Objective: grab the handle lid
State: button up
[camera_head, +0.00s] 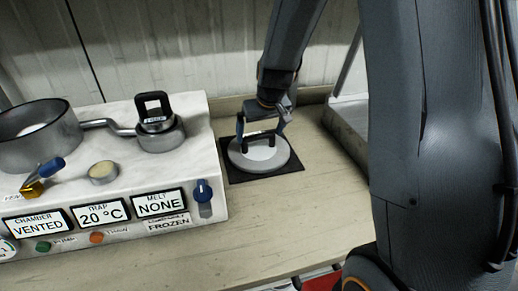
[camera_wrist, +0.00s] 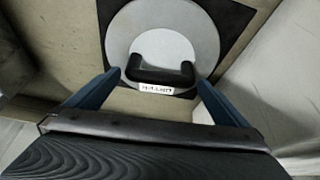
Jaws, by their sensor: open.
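The handle lid, a round light-grey disc (camera_head: 272,158) with a black bar handle, lies flat on a black square mat (camera_head: 285,182) on the bench. In the wrist view the grey disc (camera_wrist: 170,20) is cut off at the top, and its black handle (camera_wrist: 160,76) carries a small white label too blurred to read. My gripper (camera_head: 262,131) is open above the lid, pointing down. In the wrist view its two blue fingers (camera_wrist: 160,82) stand on either side of the handle, with gaps at both ends. I cannot tell how far the fingertips are above the disc.
A white machine (camera_head: 215,150) stands left of the mat, with a grey round chamber (camera_head: 62,135), a pipe, a small capped pot with a black handle (camera_head: 155,100), a blue knob (camera_head: 203,190) and labels. A wall runs behind. A grey tray-like edge (camera_head: 350,125) is at right. The front bench is clear.

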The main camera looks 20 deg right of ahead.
aim_at(259, 135)
jog(key=shift+p+x, duration=0.4)
jog(key=shift+x, duration=1.85)
jog(key=c, duration=1.4)
jog(key=shift+o, duration=0.2)
jog(key=shift+r, duration=0.1)
